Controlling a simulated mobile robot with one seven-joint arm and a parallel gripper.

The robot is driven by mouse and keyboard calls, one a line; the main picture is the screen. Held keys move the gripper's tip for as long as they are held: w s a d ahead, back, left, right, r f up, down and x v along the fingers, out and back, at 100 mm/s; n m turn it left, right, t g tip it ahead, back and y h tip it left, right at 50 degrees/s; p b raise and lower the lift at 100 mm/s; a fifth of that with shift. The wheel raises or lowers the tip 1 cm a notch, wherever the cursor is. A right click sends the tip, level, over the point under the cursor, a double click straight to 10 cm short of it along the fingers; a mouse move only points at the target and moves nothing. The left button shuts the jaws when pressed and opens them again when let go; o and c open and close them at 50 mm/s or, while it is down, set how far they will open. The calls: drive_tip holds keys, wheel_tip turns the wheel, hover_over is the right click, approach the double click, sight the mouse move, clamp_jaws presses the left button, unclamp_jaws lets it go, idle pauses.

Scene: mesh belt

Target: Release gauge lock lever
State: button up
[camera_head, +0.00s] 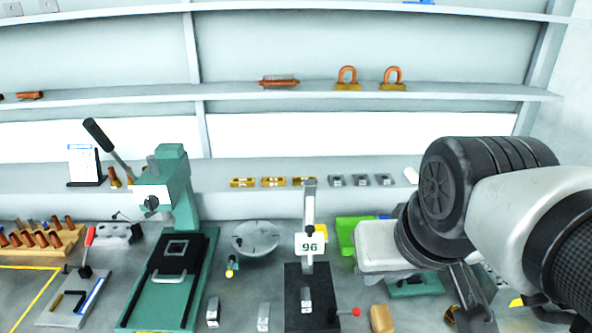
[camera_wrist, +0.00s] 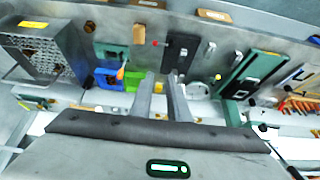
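The gauge stand has a black base, an upright post and a white display reading 96 (camera_head: 310,243), right of the green press in the head view. A lever with a red ball end (camera_head: 356,312) sticks out to the right low on its base. In the wrist view the black base (camera_wrist: 182,46) shows beyond my fingers, with the red ball (camera_wrist: 155,43) on its left. My gripper (camera_wrist: 160,76) is open, with a clear gap between its two fingers and nothing in it. It is apart from the lever. In the head view my arm is right of the gauge.
A green lever press (camera_head: 172,195) stands left of the gauge, with a round grey dish (camera_head: 256,238) between. A tan block (camera_head: 381,318) lies close right of the red ball. Green and blue items (camera_wrist: 106,77) and a perforated metal box (camera_wrist: 38,55) show in the wrist view.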

drive_tip(key=shift+w, duration=0.4)
clamp_jaws()
drive_tip(key=w+d+f+m+g+b, duration=0.1)
drive_tip(key=w+d+f+g, duration=0.1)
drive_tip(key=w+f+g, duration=0.2)
drive_tip(key=w+d+f+m+g+b, duration=0.1)
drive_tip(key=w+f+g, duration=0.3)
drive_tip(key=w+f, duration=0.7)
drive_tip(key=w+d+b, duration=0.1)
drive_tip(key=w, duration=0.5)
